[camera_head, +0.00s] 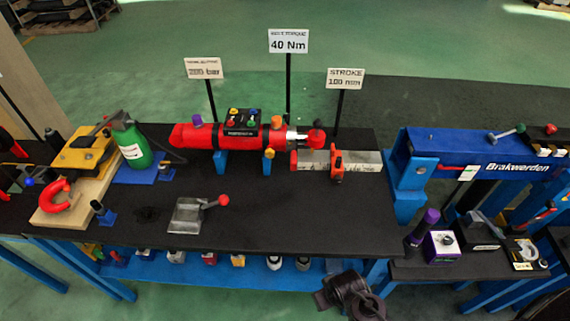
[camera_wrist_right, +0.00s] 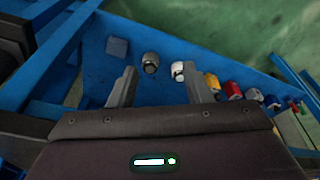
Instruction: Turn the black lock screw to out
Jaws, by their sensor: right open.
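I cannot single out a black lock screw with certainty. A red cylinder (camera_head: 200,135) with coloured knobs lies on the black table in the head view. A dark ball-shaped knob (camera_head: 316,127) is near its rod end. My right gripper (camera_wrist_right: 162,82) is open and empty in the wrist view, over the blue lower shelf. In the head view my dark right wrist shows at the bottom, in front of the table edge and well short of the cylinder. My left gripper is not in view.
Signs on posts stand behind the cylinder. A green bottle (camera_head: 131,140) and a red shackle (camera_head: 52,203) are at left. A grey plate with a red-knobbed lever (camera_head: 190,214) lies near the front. A blue crane beam (camera_head: 455,153) stands right. The table's front right is clear.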

